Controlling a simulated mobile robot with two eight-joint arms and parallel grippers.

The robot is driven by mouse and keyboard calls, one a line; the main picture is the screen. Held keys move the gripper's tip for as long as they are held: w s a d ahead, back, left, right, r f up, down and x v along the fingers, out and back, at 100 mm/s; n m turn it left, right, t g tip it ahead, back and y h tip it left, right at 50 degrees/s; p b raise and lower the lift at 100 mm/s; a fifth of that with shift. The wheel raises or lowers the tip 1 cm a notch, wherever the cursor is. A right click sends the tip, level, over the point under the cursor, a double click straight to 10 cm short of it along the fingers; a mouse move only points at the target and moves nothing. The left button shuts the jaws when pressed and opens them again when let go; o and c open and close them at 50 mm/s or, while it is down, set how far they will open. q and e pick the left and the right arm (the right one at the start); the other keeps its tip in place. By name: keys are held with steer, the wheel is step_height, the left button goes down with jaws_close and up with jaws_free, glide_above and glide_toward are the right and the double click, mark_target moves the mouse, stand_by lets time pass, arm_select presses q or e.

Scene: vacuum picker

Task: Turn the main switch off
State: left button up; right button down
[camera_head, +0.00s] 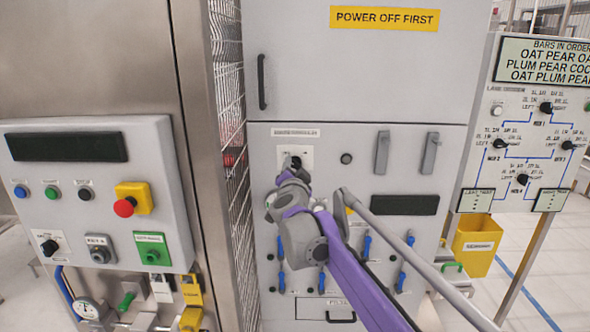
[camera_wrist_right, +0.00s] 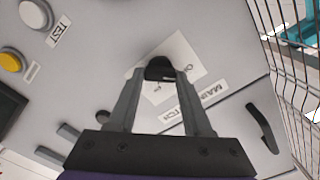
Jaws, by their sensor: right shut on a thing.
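The main switch is a black knob (camera_wrist_right: 160,68) on a square white plate (camera_wrist_right: 184,56) on the grey cabinet front. The plate also shows in the head view (camera_head: 307,152), with the knob largely hidden behind my right gripper. A label below the plate in the wrist view is partly covered but reads in part as the main switch. My right gripper (camera_wrist_right: 161,78) reaches the plate from the front, and its two fingers are shut around the knob. The knob's exact setting is hard to read. My left gripper is not in view.
A panel with a red emergency button (camera_head: 125,207) stands left, beside a wire mesh guard (camera_head: 229,110). Right of the plate are a small dark button (camera_head: 346,158) and two grey handles (camera_head: 382,153). A yellow bin (camera_head: 474,246) hangs at the right. My purple arm crosses the cabinet's lower front.

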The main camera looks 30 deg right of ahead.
steer(key=shift+c, duration=1.6)
jaws_free()
steer(key=v, duration=1.1)
steer(key=shift+b, duration=0.45)
